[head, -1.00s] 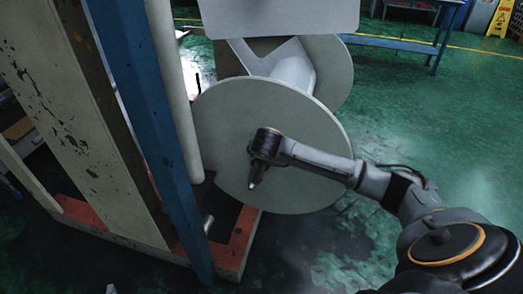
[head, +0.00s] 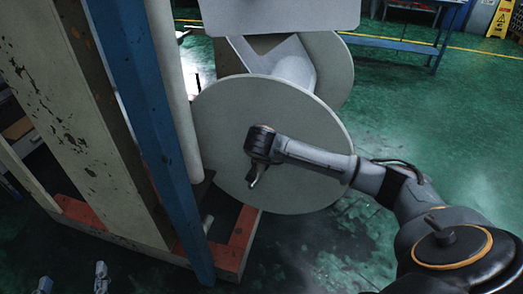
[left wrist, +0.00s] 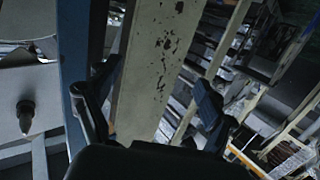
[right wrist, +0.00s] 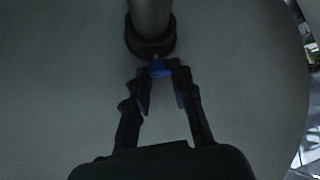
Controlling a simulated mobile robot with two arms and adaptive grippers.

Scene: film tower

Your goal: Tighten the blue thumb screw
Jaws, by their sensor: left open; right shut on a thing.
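The blue thumb screw (right wrist: 160,69) shows in the right wrist view, on the lower edge of a dark collar (right wrist: 151,46) around a grey shaft (right wrist: 150,15). My right gripper (right wrist: 161,75) has its fingertips closed on the screw from either side. In the head view my right gripper (head: 255,177) is in front of the large grey reel disc (head: 220,130), and the screw cannot be made out there. My left gripper (head: 72,277) shows at the bottom left edge of the head view. In the left wrist view its fingers (left wrist: 155,88) are wide apart and empty.
A blue post (head: 150,120) and a worn cream panel (head: 60,110) stand left of the reel, on a red base frame (head: 240,240). A grey plate (head: 280,15) is above the reel. Green floor (head: 430,120) is open at the right.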

